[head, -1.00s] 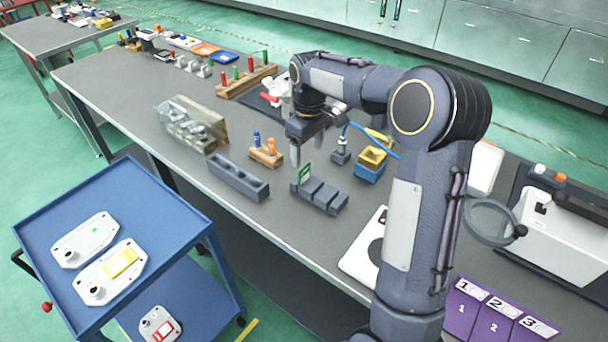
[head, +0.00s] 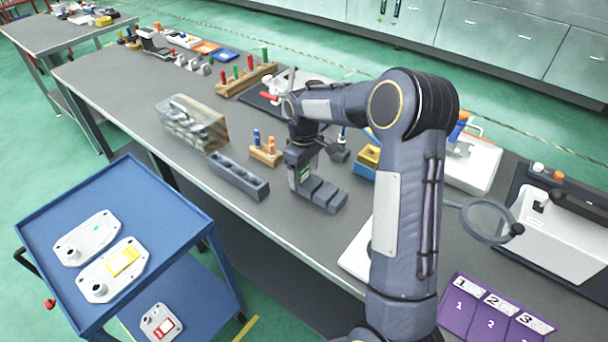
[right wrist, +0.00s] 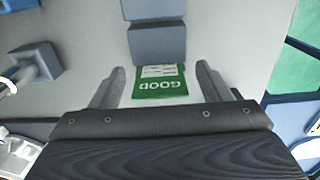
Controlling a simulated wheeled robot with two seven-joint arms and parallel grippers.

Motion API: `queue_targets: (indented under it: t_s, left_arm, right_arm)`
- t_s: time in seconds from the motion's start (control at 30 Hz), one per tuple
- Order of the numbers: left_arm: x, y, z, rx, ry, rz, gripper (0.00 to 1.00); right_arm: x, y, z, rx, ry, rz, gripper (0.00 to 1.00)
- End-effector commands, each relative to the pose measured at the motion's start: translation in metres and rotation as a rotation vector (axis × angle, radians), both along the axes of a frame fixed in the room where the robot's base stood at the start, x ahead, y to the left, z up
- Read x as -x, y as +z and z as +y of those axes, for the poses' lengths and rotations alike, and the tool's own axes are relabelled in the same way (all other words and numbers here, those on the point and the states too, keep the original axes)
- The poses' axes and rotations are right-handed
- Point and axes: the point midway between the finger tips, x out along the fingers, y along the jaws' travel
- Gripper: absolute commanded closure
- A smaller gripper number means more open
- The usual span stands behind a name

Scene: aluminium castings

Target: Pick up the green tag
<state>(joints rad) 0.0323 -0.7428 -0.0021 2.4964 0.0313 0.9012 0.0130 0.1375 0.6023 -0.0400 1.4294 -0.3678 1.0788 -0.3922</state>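The green tag (head: 305,171) stands at the left end of the dark grey slotted holder (head: 328,199) on the long table; my gripper partly hides it in the head view. In the right wrist view the tag (right wrist: 160,88) shows a green face with the word GOOD and a white printed band. My right gripper (head: 300,180) is lowered over it, pointing down. In the right wrist view the fingers (right wrist: 160,72) are spread, one on each side of the tag, with visible gaps. My left gripper is not in view.
A long grey block with round holes (head: 238,178) lies left of the holder. A wooden stand with blue and orange pieces (head: 266,155) is behind it. Yellow and blue bins (head: 368,160) are to the right. A blue cart (head: 170,215) stands in front.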

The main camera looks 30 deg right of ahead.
Motion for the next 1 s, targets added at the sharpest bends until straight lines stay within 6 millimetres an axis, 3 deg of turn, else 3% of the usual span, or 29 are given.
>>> queue_targets:
  t_s: [0.07,0.33,0.67,0.9,1.0]
  left_arm:
    - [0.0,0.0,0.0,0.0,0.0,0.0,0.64]
    - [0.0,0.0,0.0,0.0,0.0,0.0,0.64]
    - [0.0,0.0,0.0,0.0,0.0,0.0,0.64]
    - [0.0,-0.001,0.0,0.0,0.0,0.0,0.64]
    - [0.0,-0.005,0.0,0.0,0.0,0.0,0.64]
  right_arm:
    - [0.0,0.0,0.0,0.0,0.0,0.0,0.4]
    - [0.0,0.0,0.0,0.0,0.0,-0.001,0.75]
    - [-0.001,0.004,0.0,0.0,0.0,-0.002,0.76]
    - [-0.001,0.031,0.0,0.0,0.0,-0.005,0.76]
    - [0.009,0.047,0.009,0.0,0.003,-0.006,0.76]
